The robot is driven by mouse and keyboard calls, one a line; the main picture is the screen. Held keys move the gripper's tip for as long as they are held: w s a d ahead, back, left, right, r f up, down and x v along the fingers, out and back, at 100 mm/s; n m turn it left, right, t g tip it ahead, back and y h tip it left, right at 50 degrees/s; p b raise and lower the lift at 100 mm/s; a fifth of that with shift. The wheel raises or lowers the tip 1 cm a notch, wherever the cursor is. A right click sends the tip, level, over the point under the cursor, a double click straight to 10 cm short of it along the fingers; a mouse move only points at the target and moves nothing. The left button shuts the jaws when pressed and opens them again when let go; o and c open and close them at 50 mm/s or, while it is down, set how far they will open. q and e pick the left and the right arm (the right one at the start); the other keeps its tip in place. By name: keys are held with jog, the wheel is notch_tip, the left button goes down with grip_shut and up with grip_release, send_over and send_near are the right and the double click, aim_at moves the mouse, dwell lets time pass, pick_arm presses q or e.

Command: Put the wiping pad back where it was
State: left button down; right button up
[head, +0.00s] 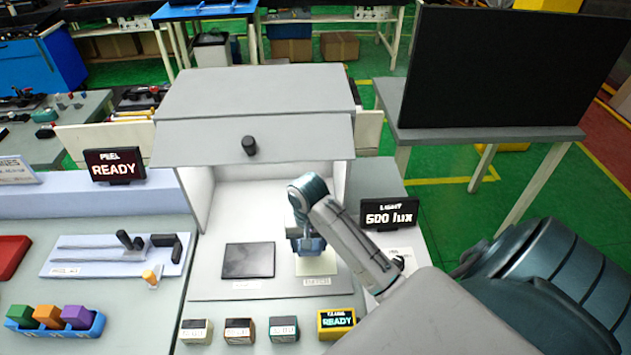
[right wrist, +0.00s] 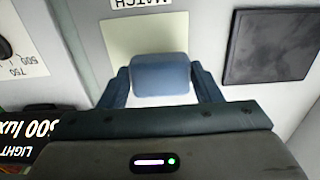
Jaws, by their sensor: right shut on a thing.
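My right gripper (head: 305,238) reaches into the open front of the grey booth. In the right wrist view my right gripper (right wrist: 160,86) is shut on a blue block with a pale lower part, which looks like the wiping pad (right wrist: 160,72). The pad is over or on a pale cream square (head: 320,266), which also shows in the right wrist view (right wrist: 121,35); whether it touches is unclear. A dark square plate (head: 248,260) lies to the left on the booth floor. My left gripper is out of view.
The grey booth (head: 255,92) has its front flap with a black knob raised. A "500 lux" display (head: 390,214) stands right of it. Several small labelled blocks (head: 239,331) line the front. A blue tray (head: 54,322) of coloured blocks sits at left.

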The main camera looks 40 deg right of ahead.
aim_at(316, 245)
jog(key=shift+s+d+r, duration=0.1)
jog(key=shift+s+d, duration=0.45)
jog(key=shift+d, duration=0.1)
jog(key=shift+f+p, duration=0.25)
jog(key=shift+p, duration=0.25)
notch_tip(316, 245, down, 2)
jog(key=shift+f+p, duration=0.1)
jog(key=shift+p, duration=0.45)
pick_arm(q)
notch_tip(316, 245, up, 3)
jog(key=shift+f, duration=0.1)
pick_arm(e)
jog(key=shift+f, duration=0.45)
jog(key=shift+f, duration=0.1)
jog(key=o, duration=1)
jog(key=shift+o, duration=0.2)
